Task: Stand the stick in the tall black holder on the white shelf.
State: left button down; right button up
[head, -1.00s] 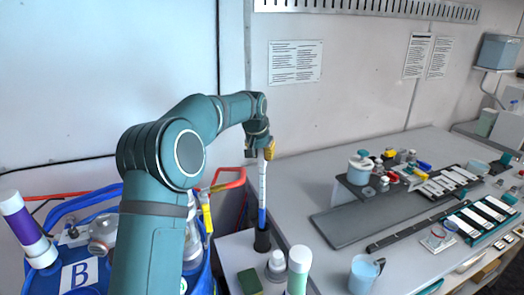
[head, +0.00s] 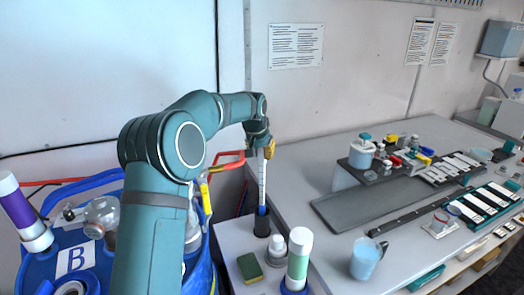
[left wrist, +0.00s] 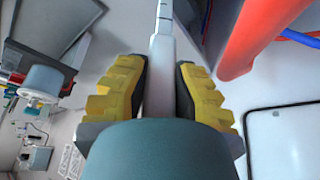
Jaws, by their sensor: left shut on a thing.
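The stick (head: 262,185) is pale and graduated, with a blue lower end. It is upright, and its lower end is in the mouth of the tall black holder (head: 262,228), with only a little blue showing above the rim. The holder stands on the white shelf (head: 232,234). My left gripper (head: 266,147) is shut on the upper part of the stick. In the left wrist view the yellow pads of the left gripper (left wrist: 160,80) sit on both sides of the stick (left wrist: 161,45). The holder is not clear in that view. My right gripper is not in view.
A measuring jug (head: 366,258) is at the right.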

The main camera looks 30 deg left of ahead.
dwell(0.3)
pick_arm(q)
jog(key=c, duration=0.9)
grip_release()
jog(key=shift+o, duration=0.2)
jog(key=shift+f, duration=0.1)
jog(key=v, duration=1.2)
